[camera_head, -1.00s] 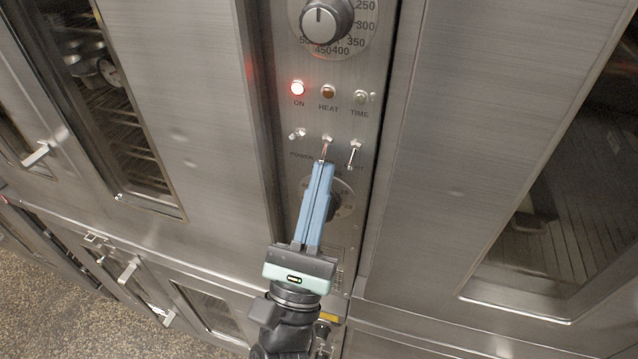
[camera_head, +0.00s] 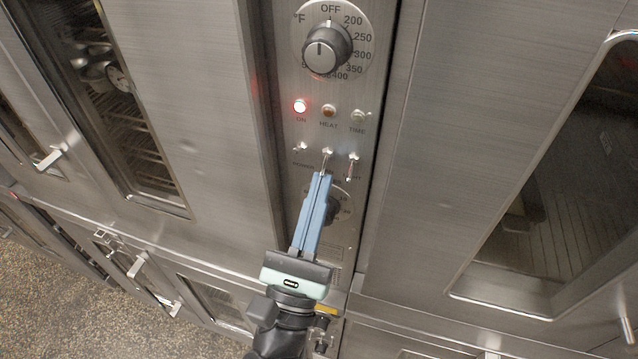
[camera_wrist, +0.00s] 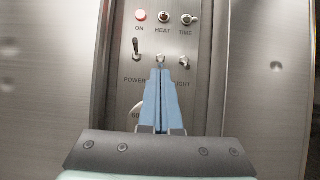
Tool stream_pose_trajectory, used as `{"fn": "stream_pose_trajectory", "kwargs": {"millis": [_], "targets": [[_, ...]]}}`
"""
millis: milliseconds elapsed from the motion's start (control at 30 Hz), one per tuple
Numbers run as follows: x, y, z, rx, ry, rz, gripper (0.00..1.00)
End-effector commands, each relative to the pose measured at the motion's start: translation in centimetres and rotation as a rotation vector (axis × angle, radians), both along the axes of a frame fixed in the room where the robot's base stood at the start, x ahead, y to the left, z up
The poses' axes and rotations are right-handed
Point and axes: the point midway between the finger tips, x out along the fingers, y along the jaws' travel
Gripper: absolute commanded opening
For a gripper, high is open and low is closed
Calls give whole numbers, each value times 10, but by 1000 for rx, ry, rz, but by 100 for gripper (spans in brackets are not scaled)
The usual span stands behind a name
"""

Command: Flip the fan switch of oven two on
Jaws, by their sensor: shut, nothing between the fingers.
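The oven control panel (camera_head: 372,120) has a row of three toggle switches below its lamps. The middle switch (camera_head: 327,153), between the POWER switch (camera_head: 300,147) and the LIGHT switch (camera_head: 352,164), has its label hidden by my gripper. My gripper (camera_head: 322,175) is shut and empty, pointing up at the panel, with its tips just below the middle switch. In the wrist view the tips (camera_wrist: 160,72) sit just under the middle switch's base (camera_wrist: 160,58), where contact cannot be told. There the POWER lever (camera_wrist: 136,46) points up and the LIGHT lever (camera_wrist: 184,62) is mostly foreshortened.
A temperature knob (camera_head: 326,48) is above, and the ON lamp (camera_head: 300,106) glows red. The HEAT lamp (camera_head: 329,111) is dull. A timer dial (camera_head: 344,206) is partly behind my gripper. Oven doors (camera_head: 490,130) flank the panel.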

Motion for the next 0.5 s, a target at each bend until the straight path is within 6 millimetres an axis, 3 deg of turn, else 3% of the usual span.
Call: {"fn": "stream_pose_trajectory", "kwargs": {"millis": [500], "targets": [[-5,1,10,41,122,-1,0]]}}
